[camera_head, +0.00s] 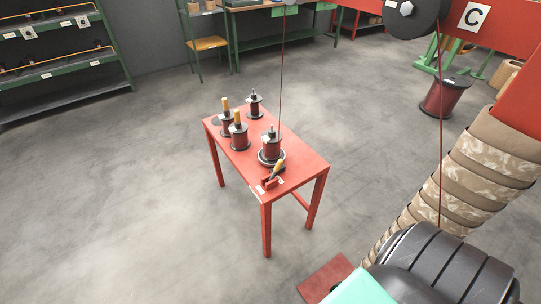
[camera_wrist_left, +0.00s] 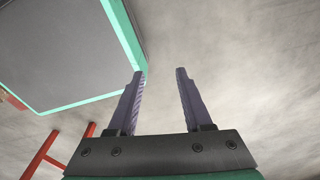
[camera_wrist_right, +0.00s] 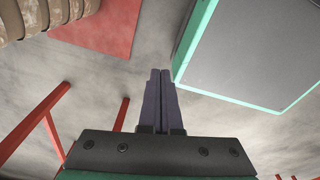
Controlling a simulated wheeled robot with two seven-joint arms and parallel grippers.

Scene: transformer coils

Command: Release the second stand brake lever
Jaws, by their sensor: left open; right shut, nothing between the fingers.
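A red table (camera_head: 302,172) stands mid-floor in the head view and holds several dark red wire spools on small stands. The front spool (camera_head: 272,146) sits on a round base, with a yellow-handled lever (camera_head: 279,166) tilted beside it at the front end. Two other spools, at the left (camera_head: 227,126) and centre-left (camera_head: 239,139), have upright yellow handles by them. A back spool (camera_head: 255,108) shows no yellow handle. My left gripper (camera_wrist_left: 160,72) is open and empty. My right gripper (camera_wrist_right: 160,70) is shut and empty. Neither gripper appears in the head view or touches the table.
A large ribbed beige coil (camera_head: 480,165) stands at the right. A thin wire rises from the table, and another hangs near a floor spool (camera_head: 445,97). Shelves (camera_head: 62,50) and a workbench (camera_head: 265,42) are behind. The floor left of the table is clear.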

